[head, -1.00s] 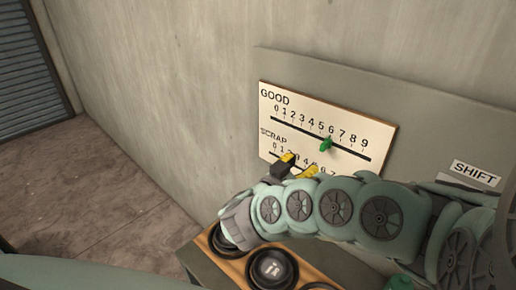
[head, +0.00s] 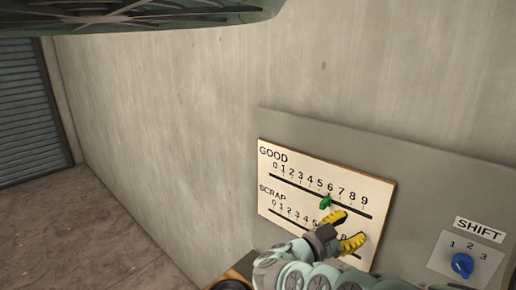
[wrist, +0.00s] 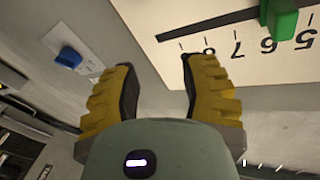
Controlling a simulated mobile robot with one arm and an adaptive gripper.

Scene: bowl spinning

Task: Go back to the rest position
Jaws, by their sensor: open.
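My gripper (head: 347,231) has yellow ridged fingers. It is open and empty, in front of the lower right of the white counter board. The open fingers also show in the wrist view (wrist: 158,95), with nothing between them. The board (head: 272,223) carries a GOOD scale and a SCRAP scale. A green slider (head: 325,202) stands near 6 on the GOOD scale, and it shows at the top of the wrist view (wrist: 279,18). My gripper is apart from it. My arm and fingers hide part of the SCRAP scale, and no slider on it can be seen.
A blue knob (head: 462,264) on a SHIFT plate, marked 1 to 3, sits right of the board; it also shows in the wrist view (wrist: 68,57). A grey panel (head: 420,165) backs both. Floor at left is clear.

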